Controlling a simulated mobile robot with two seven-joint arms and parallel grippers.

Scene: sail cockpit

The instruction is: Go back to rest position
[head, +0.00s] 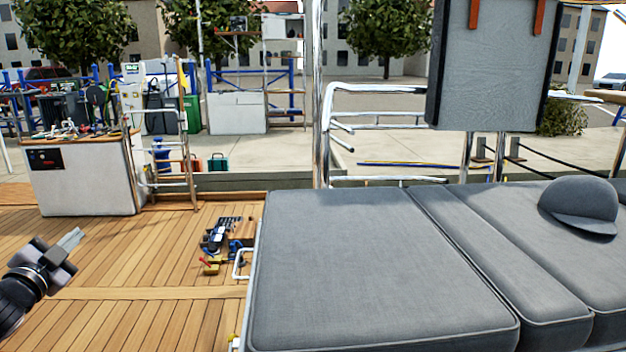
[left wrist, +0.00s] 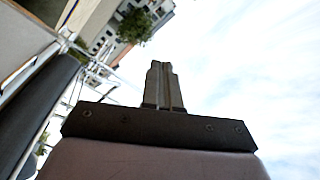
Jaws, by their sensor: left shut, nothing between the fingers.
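My left gripper (head: 70,241) is at the lower left of the head view, above the wooden deck (head: 120,320). Its fingers are together and hold nothing. In the left wrist view the two fingers (left wrist: 165,86) point up the picture, side by side, against sky and tilted buildings. My right gripper is not in either view.
Grey cushions (head: 370,255) fill the right foreground, with a grey cap (head: 582,205) on them. Several small tools (head: 222,240) lie on the deck beside the cushions. A white cabinet (head: 82,180) and steel rails (head: 390,120) stand farther back. Deck around the left gripper is clear.

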